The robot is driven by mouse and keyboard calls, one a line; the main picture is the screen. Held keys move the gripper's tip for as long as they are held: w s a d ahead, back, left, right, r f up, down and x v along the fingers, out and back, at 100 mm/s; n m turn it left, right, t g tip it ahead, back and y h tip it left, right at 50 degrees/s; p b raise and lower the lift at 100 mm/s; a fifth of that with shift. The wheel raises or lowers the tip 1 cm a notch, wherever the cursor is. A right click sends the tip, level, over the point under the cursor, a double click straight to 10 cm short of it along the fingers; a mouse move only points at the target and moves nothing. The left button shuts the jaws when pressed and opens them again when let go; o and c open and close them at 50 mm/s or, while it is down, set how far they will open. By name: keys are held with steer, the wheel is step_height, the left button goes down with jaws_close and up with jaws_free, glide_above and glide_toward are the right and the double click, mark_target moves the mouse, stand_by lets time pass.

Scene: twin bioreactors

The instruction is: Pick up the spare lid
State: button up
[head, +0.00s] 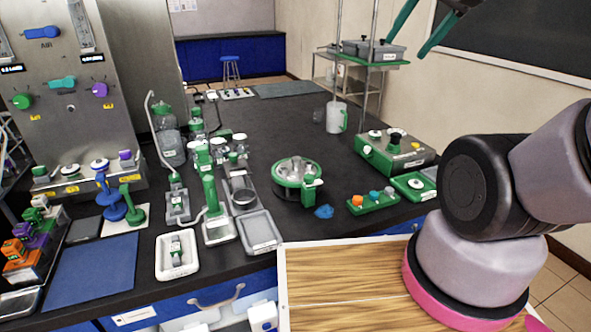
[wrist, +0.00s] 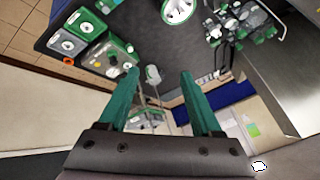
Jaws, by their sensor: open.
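My gripper (head: 407,46) shows at the top right of the head view, high above the bench and far from the things on it. Its two teal fingers are apart with nothing between them; they also show in the wrist view (wrist: 160,75). I cannot tell for certain which thing is the spare lid. A white tray (head: 163,272) at the bench's front edge holds a small grey-and-green part (head: 176,248). A grey tray (head: 262,243) to its right looks empty.
A round green-rimmed device (head: 282,179) stands mid-bench; it is in the wrist view (wrist: 178,10) too. Tall glass vessels (head: 168,140) and green-handled fittings crowd the left. A green-and-grey box (head: 385,158) stands right. A wire rack (head: 362,85) stands behind.

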steer(key=shift+o, duration=0.4)
steer(key=m+g+y, duration=0.2)
steer(key=m+y, duration=1.3)
steer(key=m, duration=0.2)
glide_above(318, 174)
steer(key=d, duration=0.2)
step_height(318, 174, down, 29)
steer(key=f, duration=0.2)
steer(key=a+f, duration=0.1)
steer(key=f, duration=0.2)
steer(key=a+f, duration=0.1)
steer(key=f, duration=0.2)
steer(key=shift+w, duration=0.35)
steer(key=shift+m+t, duration=0.3)
steer(key=shift+x, duration=2.7)
steer(key=shift+w, duration=0.1)
jaws_close()
